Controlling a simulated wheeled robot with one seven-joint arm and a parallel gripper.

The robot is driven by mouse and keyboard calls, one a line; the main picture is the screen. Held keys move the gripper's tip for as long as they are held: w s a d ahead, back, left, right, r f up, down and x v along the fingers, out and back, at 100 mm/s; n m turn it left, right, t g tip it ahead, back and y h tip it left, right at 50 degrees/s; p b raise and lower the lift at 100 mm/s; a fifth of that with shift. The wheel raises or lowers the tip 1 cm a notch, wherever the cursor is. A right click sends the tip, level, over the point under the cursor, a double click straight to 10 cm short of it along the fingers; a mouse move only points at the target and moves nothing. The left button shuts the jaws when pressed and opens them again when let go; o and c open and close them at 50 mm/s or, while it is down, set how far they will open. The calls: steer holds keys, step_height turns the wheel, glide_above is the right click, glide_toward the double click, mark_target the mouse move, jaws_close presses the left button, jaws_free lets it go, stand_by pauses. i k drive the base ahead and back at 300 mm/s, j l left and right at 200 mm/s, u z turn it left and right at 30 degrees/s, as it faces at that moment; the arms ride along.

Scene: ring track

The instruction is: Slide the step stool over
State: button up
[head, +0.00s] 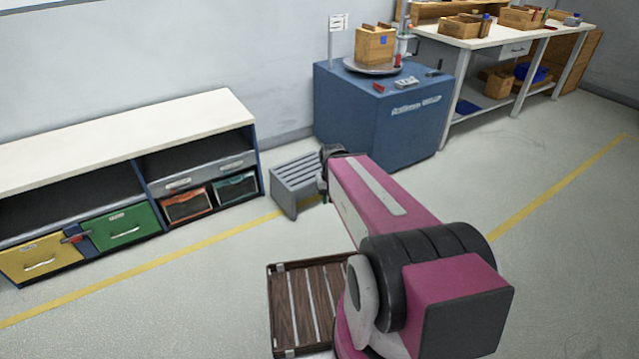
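The grey step stool (296,178) with a slatted top stands on the floor between the low shelf unit and the blue cabinet. My magenta arm reaches toward it. My gripper (326,178) is at the stool's right side and largely hidden behind my own arm. I cannot tell whether it touches the stool or whether its fingers are open or shut.
A low shelf unit (150,118) with coloured drawers stands left. A blue cabinet (350,125) stands behind the stool, and a workbench (480,38) at the back right. A brown slatted pallet (284,310) lies in front. A yellow line (190,241) crosses the open floor.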

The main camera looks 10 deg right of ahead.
mark_target(294, 180)
steer(key=i+l, duration=0.1)
steer(key=i, duration=0.6)
steer(key=i+u, duration=0.1)
steer(key=i, duration=0.6)
